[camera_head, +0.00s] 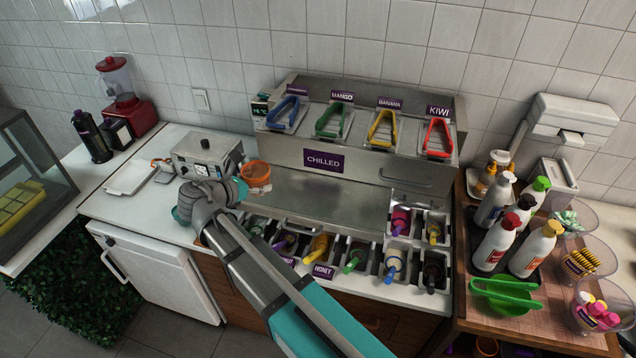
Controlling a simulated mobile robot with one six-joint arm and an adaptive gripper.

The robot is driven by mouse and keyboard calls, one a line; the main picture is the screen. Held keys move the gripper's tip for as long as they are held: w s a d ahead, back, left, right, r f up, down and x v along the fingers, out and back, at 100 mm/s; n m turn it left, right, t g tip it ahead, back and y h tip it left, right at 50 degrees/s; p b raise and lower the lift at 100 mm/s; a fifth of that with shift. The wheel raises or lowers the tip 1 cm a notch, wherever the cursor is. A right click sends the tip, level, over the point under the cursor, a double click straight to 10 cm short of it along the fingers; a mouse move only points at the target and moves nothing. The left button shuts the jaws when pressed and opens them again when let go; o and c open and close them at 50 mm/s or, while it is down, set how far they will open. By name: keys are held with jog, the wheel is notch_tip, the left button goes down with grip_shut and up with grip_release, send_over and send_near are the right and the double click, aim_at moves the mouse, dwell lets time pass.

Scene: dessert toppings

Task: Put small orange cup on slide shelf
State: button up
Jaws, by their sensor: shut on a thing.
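The small orange cup (257,172) is at the left end of the chilled steel unit, with its open rim up. My gripper (241,172) is shut on the cup from its left side; the fingers are partly hidden by my wrist and the cup. The bare steel shelf (325,200) lies to the right of the cup, below the CHILLED front panel. The cup shows over the left end of this shelf; I cannot tell whether its base touches the steel.
Several topping wells with coloured ladles (355,258) line the front edge. Coloured tongs (383,130) lie on the lids above. A steel box (203,155) stands left of my gripper. Bottles (497,243) and bowls crowd the right wooden table. The shelf's middle is clear.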

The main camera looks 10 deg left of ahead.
jog(key=shift+w+a+r, duration=0.1)
jog(key=shift+a+r, duration=0.05)
jog(key=shift+r, duration=0.2)
jog(key=shift+w+f, duration=0.25)
jog(key=shift+w, duration=0.15)
jog(key=w+d+f+b, duration=0.1)
jog(key=w+f+b, duration=0.3)
jog(key=w, duration=0.4)
jog(key=b, duration=0.5)
send_over(284, 190)
notch_tip(284, 190, down, 5)
jog(key=shift+s+r, duration=0.1)
jog(key=shift+r, duration=0.05)
